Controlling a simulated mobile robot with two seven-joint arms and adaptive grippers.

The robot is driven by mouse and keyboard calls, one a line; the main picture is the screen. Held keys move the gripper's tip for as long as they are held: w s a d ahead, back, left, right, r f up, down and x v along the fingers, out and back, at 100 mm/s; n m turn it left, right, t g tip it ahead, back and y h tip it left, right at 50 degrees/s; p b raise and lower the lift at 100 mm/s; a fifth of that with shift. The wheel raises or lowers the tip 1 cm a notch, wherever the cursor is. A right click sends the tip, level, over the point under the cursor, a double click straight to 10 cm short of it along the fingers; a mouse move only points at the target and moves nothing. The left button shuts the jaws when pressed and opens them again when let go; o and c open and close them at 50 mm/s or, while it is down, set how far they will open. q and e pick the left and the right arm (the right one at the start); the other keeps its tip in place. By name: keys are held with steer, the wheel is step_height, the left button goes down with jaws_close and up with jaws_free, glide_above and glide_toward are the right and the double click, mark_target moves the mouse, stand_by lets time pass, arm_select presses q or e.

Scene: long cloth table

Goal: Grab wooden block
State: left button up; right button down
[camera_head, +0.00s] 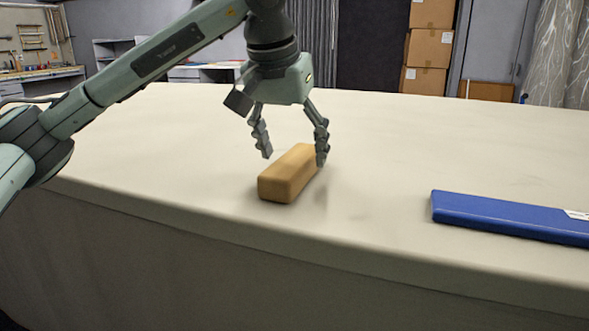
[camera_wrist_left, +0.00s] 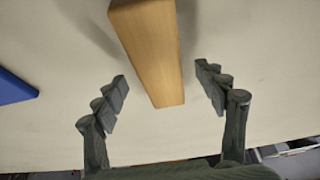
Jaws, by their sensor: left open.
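The wooden block (camera_head: 289,175) is a long light-brown bar lying flat on the cloth table near its front edge. My left gripper (camera_head: 294,160) points down over the block with its fingers open. In the head view one finger is left of the block and the other overlaps its right side. In the left wrist view, the block (camera_wrist_left: 155,58) runs from the top edge to a near end between the two open fingers (camera_wrist_left: 162,92), with a gap on each side. I cannot tell whether the fingertips reach below the block's top. My right gripper is not in view.
A flat blue object (camera_head: 510,216) with a white label lies on the table (camera_head: 420,140) to the right; its edge also shows in the left wrist view (camera_wrist_left: 14,88). The cloth around the block is clear. Cardboard boxes (camera_head: 428,48) are stacked in the background.

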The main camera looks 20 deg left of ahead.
arm_select(q)
steer(key=x, duration=0.2)
steer(key=shift+w+f, duration=0.1)
steer(key=shift+f, duration=0.2)
steer(key=shift+c, duration=0.6)
steer(key=c, duration=1.2)
steer(key=shift+c, duration=0.9)
steer(key=shift+r, duration=0.15)
